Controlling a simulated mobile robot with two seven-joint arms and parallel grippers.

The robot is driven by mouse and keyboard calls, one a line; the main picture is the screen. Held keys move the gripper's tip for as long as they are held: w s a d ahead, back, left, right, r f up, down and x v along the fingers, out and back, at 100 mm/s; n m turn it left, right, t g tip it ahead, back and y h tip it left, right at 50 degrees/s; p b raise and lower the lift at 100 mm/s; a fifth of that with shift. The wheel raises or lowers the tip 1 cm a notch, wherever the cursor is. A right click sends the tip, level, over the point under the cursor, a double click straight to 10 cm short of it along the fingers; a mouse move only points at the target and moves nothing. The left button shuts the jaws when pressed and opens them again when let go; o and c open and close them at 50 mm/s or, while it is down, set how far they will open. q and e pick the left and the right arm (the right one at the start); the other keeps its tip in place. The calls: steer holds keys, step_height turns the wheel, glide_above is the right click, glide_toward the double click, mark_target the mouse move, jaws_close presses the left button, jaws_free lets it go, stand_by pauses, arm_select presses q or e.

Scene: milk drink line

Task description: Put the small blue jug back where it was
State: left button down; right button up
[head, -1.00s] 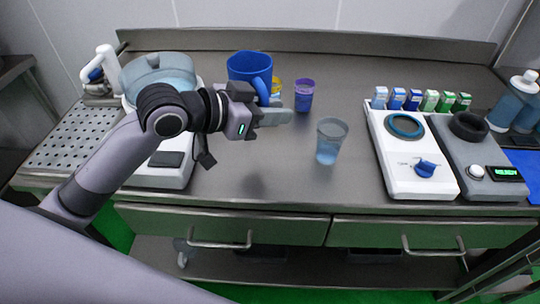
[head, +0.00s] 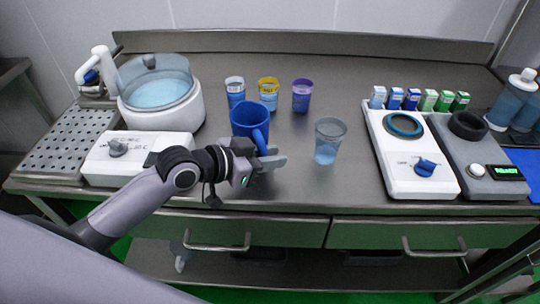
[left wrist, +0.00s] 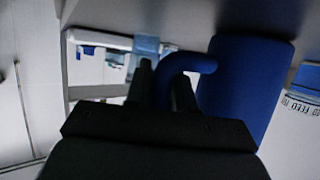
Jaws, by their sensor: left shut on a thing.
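The small blue jug (head: 249,118) is near the middle of the steel counter in the head view, left of a clear cup. My left gripper (head: 268,158) is shut on the jug's handle at its near right side. In the left wrist view the jug's body (left wrist: 245,85) stands to the right, and its curved handle (left wrist: 188,62) passes between the fingers (left wrist: 165,85). The jug looks upright. The gripper hides part of its lower side, and I cannot tell whether its base touches the counter. My right gripper is not in view.
A clear cup (head: 328,142) stands close right of the jug. Cups with white (head: 235,92), yellow (head: 268,94) and purple (head: 302,95) rims stand behind. A white water bath (head: 160,100) is left; a white hotplate unit (head: 405,165) is right. Bare counter lies between cup and hotplate.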

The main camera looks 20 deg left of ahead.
arm_select(q)
steer(key=c, duration=1)
jaws_free()
steer(key=shift+f, duration=0.1)
steer(key=shift+o, duration=0.2)
steer(key=shift+r, duration=0.2)
steer(key=v, duration=1)
steer(key=shift+f, duration=0.1)
steer(key=shift+v, duration=1)
steer(key=shift+d, duration=0.1)
